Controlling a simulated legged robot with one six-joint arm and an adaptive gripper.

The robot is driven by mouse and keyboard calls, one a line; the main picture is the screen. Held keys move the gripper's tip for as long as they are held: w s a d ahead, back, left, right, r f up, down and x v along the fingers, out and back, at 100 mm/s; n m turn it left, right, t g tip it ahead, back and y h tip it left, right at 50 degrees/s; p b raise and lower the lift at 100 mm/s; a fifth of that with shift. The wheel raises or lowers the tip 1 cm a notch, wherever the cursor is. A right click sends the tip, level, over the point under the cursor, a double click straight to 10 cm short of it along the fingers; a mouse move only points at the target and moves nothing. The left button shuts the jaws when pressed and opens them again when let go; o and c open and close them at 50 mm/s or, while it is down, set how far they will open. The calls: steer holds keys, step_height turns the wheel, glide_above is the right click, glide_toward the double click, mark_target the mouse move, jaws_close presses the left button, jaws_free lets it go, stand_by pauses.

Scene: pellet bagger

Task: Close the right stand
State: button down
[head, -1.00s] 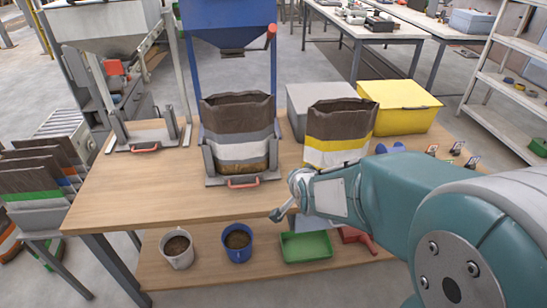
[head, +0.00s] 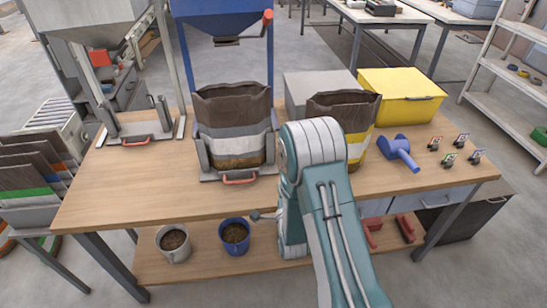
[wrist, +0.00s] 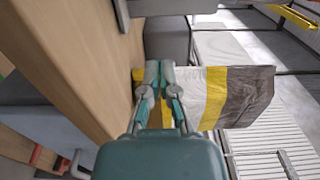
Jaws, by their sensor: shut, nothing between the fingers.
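The right stand (head: 203,162) is a grey frame with a red handle (head: 240,178), on the table under the blue hopper. An open brown, grey and white bag (head: 235,110) stands upright in it. My arm covers the area just right of the stand. In the head view my gripper is mostly hidden behind my arm, low near the table's front edge. In the wrist view my gripper (wrist: 160,72) has its fingers together and empty. A yellow, white and brown bag (wrist: 245,95) shows beyond them; I cannot tell the gap.
A second, yellow-banded bag (head: 345,105) stands behind my arm. The left stand (head: 137,137) is empty. A blue scoop (head: 399,150), small clips and a yellow box (head: 402,97) are at right. A grey pail (head: 173,243) and blue pail (head: 234,236) sit on the lower shelf. The table's left front is clear.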

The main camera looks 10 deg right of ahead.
mark_target(273, 155)
steer(key=w, duration=1.4)
steer(key=shift+d, duration=0.25)
